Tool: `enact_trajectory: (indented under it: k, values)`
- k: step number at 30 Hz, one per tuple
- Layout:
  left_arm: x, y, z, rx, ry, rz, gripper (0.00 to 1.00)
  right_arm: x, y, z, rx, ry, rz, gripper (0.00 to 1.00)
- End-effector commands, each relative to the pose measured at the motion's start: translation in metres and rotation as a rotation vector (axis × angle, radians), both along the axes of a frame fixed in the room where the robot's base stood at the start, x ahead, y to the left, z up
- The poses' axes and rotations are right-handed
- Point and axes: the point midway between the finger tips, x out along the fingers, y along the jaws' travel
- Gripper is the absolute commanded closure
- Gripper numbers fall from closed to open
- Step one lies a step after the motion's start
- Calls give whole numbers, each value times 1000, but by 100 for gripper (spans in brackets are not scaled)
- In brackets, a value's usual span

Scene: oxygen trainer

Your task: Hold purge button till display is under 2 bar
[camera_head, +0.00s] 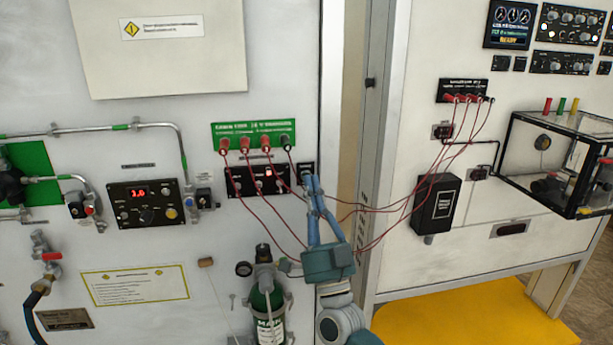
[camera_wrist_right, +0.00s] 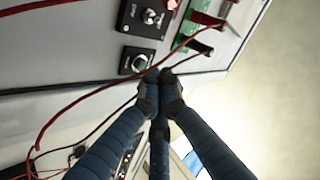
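A black control box (camera_head: 143,203) on the white panel has a lit red display (camera_head: 138,192). The display seems to read 3.6 or 1.6, but the digits are too small to be sure. A small black square plate with a round button (camera_wrist_right: 137,61) shows in the right wrist view. It is also at the right end of the panel in the head view (camera_head: 306,168). I cannot read its label. My right gripper (camera_head: 312,181) has its blue fingers drawn together, with the tips (camera_wrist_right: 160,78) just beside that button. Contact cannot be told. My left gripper is out of view.
Red cables hang from a green terminal strip (camera_head: 253,131) around my right gripper to a connector block on the right. A green cylinder (camera_head: 268,310) stands below. A clear box (camera_head: 555,160) juts out at the right. A door-frame gap lies just right of the button.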

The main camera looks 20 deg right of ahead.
Motion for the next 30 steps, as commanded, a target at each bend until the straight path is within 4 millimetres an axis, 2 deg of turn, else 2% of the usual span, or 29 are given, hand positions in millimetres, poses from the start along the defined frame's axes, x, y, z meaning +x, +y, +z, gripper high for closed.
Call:
enact_trajectory:
  k: [5, 18, 30]
  values:
    - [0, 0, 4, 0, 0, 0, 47, -5, 1, 1, 1, 1, 1, 100]
    - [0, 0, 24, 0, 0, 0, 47, -46, 3, 1, 1, 1, 1, 100]
    - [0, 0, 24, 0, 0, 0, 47, -50, 4, 0, 0, 0, 0, 100]
